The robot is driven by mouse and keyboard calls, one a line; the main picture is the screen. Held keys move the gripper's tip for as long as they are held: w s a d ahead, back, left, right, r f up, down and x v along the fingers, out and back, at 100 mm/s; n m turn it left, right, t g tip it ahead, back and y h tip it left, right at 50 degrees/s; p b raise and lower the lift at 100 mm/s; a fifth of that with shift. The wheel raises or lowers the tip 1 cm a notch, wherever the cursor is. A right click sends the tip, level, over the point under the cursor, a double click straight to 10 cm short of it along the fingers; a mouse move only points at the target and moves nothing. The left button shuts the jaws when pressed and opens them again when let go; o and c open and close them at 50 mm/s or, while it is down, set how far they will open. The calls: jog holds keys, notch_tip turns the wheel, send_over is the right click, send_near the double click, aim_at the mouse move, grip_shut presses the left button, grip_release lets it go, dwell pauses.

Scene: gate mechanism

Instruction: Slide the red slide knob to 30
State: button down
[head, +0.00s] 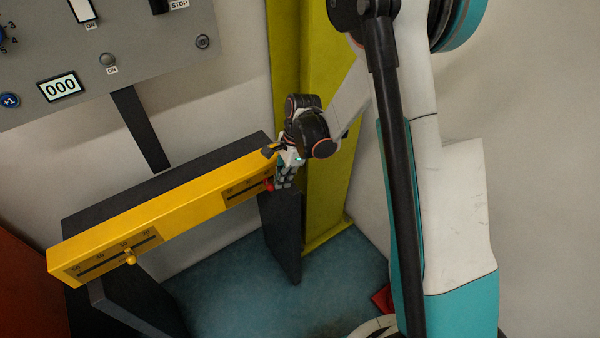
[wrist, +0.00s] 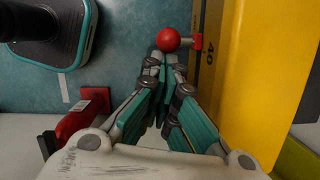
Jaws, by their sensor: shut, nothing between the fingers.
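The red slide knob (head: 270,184) sits on the right end of the long yellow beam (head: 190,200), at its short scale slot. Its round red head (wrist: 168,40) and short stem show in the wrist view. My gripper (head: 283,182) is at the right end of the beam, beside the knob. In the wrist view its fingers (wrist: 169,62) are closed together, with the tips right at the knob's head; I cannot tell if they touch it. The fingers hold nothing. The scale reading at the knob is too small and partly hidden to read.
A yellow knob (head: 130,258) sits on a second scale at the beam's left end. A grey control panel (head: 120,35) with a display (head: 61,87) reading 000 is above. A yellow-green post (head: 325,130) stands close behind my gripper. Dark supports (head: 283,235) hold the beam.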

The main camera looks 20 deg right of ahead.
aim_at(270, 189)
jog(key=a, duration=0.1)
jog(key=s+a, duration=0.1)
jog(key=a, duration=0.2)
jog(key=shift+s+a, duration=0.2)
jog(key=shift+s, duration=0.05)
jog(key=d+f+b, duration=0.1)
jog(key=d+b, duration=0.1)
jog(key=d, duration=0.2)
jog(key=p+v, duration=0.3)
jog(key=v, duration=0.7)
jog(key=shift+w+r+p, duration=0.15)
jog(key=shift+w+p, duration=0.1)
jog(key=shift+p, duration=0.15)
jog(key=shift+r, duration=0.1)
